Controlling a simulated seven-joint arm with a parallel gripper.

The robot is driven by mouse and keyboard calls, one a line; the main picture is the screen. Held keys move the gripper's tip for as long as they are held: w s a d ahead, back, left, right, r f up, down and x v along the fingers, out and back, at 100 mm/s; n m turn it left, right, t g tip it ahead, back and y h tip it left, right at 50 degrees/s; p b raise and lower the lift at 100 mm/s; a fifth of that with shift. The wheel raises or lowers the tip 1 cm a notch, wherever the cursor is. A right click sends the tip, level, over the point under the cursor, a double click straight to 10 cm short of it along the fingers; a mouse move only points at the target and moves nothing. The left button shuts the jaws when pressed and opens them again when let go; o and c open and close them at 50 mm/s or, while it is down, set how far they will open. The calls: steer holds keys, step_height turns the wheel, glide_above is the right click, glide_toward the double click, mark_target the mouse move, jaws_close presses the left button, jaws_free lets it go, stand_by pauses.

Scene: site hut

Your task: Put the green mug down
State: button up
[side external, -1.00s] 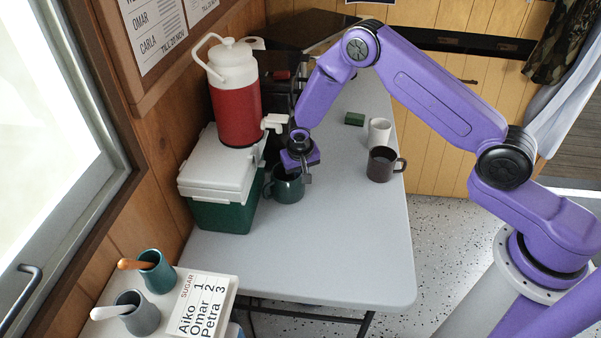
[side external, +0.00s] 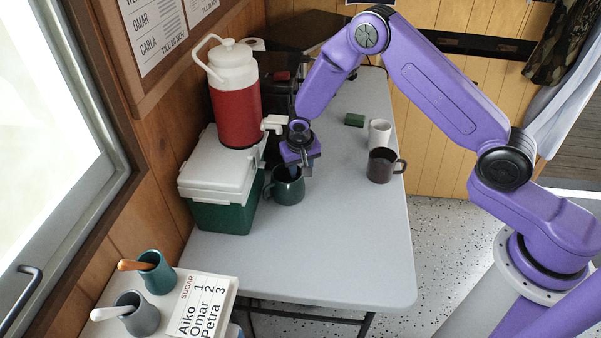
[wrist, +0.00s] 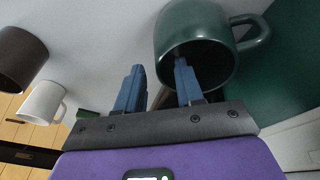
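The green mug (side external: 288,190) stands upright on the table beside the green cooler, below the white tap of the red jug. In the wrist view the green mug (wrist: 188,20) shows its dark opening towards me, with its handle to the right. My gripper (side external: 300,168) is just above the mug's rim in the side view. In the wrist view my gripper (wrist: 160,78) has its two blue fingers apart with nothing clamped between them. One finger overlaps the mug's opening; I cannot tell if its tip is still inside.
A dark brown mug (side external: 380,167), a white mug (side external: 379,132) and a green block (side external: 354,119) stand to the right and behind. The cooler (side external: 222,215) carrying the red jug (side external: 236,108) is close on the left. The table's front (side external: 320,260) is clear.

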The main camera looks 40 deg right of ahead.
steer(key=shift+v, duration=2.05)
steer(key=shift+a, duration=0.1)
steer(key=s+a+r+n+y, duration=0.1)
steer(key=s+a+r+n, duration=0.2)
steer(key=s+r+n, duration=0.85)
steer(key=s+d+r+n, duration=0.1)
steer(key=s+d+r, duration=0.1)
steer(key=s, duration=0.7)
steer(key=s+d+r+n+g+y, duration=0.1)
steer(key=s+d+r+n, duration=0.1)
steer(key=s, duration=0.7)
steer(key=s+d+r+n+g, duration=0.1)
steer(key=s+d+r, duration=0.2)
steer(key=s, duration=0.6)
steer(key=shift+d+r, duration=0.25)
steer(key=shift+d, duration=0.35)
